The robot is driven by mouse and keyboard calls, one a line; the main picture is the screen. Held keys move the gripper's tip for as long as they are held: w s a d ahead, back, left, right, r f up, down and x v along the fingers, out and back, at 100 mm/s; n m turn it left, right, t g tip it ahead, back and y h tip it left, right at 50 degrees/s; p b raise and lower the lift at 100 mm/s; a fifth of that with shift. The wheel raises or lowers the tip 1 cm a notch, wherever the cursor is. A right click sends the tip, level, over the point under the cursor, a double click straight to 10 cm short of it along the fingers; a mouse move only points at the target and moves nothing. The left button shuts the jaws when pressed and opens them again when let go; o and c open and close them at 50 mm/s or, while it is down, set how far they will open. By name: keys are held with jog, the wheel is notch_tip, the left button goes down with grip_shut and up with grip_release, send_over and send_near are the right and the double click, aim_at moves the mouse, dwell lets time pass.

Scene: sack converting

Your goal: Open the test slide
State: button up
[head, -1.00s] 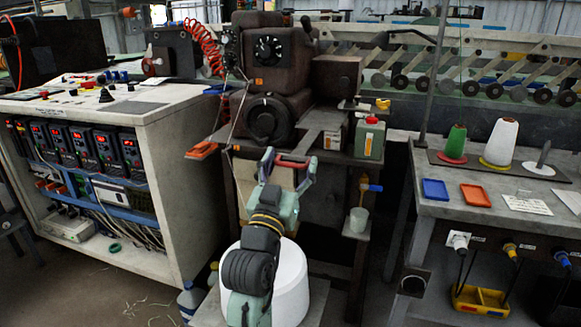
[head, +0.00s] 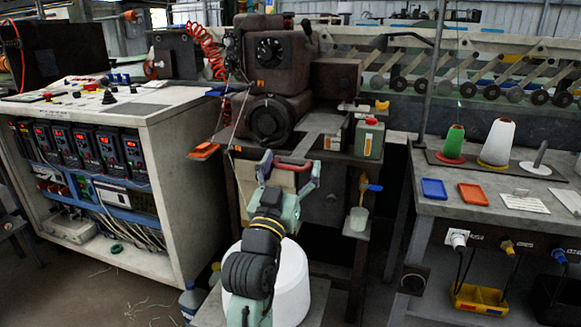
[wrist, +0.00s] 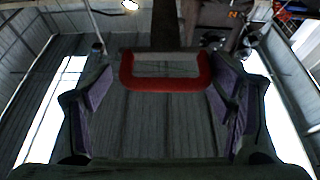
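The test slide appears as a pale tan panel (head: 283,179) with a red handle (head: 294,163) on the front of the dark machine, below its work plate. In the wrist view the red U-shaped handle (wrist: 166,84) sits centred ahead of a grey, ribbed surface. My gripper (head: 289,168) is in front of the handle, its fingers apart on either side. My gripper and wrist hide the lower part of the panel.
A white drum (head: 292,285) stands below my arm. An orange-tipped part (head: 204,151) juts out at the left. A control cabinet (head: 170,170) stands left, a bench (head: 445,205) right.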

jog(key=shift+a, duration=0.1)
jog(key=shift+s+a+f, duration=0.1)
jog(key=shift+s, duration=0.1)
jog(key=v, duration=0.7)
